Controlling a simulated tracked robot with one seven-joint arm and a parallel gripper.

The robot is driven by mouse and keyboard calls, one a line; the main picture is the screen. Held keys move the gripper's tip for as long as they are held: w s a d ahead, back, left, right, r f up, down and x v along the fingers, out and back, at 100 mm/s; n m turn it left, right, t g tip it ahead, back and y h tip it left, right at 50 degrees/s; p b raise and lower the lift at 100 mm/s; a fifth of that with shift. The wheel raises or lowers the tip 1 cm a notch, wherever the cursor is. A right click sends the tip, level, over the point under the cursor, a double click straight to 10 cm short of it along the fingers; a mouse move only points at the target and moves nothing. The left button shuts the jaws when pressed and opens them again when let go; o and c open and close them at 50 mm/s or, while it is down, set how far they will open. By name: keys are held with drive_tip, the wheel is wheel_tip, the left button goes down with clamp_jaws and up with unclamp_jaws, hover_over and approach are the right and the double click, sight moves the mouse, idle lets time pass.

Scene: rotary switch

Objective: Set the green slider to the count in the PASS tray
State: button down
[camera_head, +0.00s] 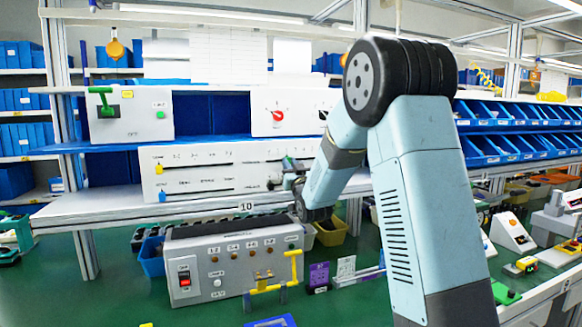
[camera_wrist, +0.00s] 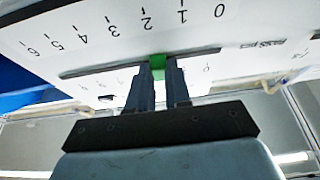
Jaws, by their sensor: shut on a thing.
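The green slider (camera_wrist: 157,62) sits in a dark slot on a white panel (camera_wrist: 100,20), between the two fingers of my gripper (camera_wrist: 160,82). The fingers are closed on its sides. The panel's scale runs 0 to 6 and looks upside down in the wrist view. The slider stands near the 1 and 2 marks; its exact reading is hard to tell at this tilt. In the head view my gripper (camera_head: 288,182) is at the right part of the white slider panel (camera_head: 215,158), partly hidden by my arm. I cannot make out a PASS tray or its count.
The panel also has a yellow slider (camera_head: 159,168) and a blue slider (camera_head: 162,196) at left. A grey switch box (camera_head: 235,262) stands below on the green surface. A box with a green lever (camera_head: 105,102) and a red rotary dial (camera_head: 278,116) sit above.

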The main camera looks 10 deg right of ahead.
drive_tip(key=shift+d, duration=0.1)
drive_tip(key=c, duration=1)
unclamp_jaws()
drive_tip(key=shift+s, duration=0.1)
drive_tip(key=shift+c, duration=0.2)
drive_tip(key=v, duration=1.4)
drive_tip(key=s+d+m+g+h, duration=0.1)
drive_tip(key=s+g, duration=0.7)
drive_tip(key=s, duration=0.9)
drive_tip(key=s+d+f+g+h, duration=0.1)
drive_tip(key=s+g, duration=0.7)
drive_tip(key=s, duration=1)
drive_tip(key=shift+s+d+f+m+g+h, duration=0.2)
drive_tip(key=shift+s+d+m+g+h, duration=0.15)
drive_tip(key=shift+d+h, duration=0.55)
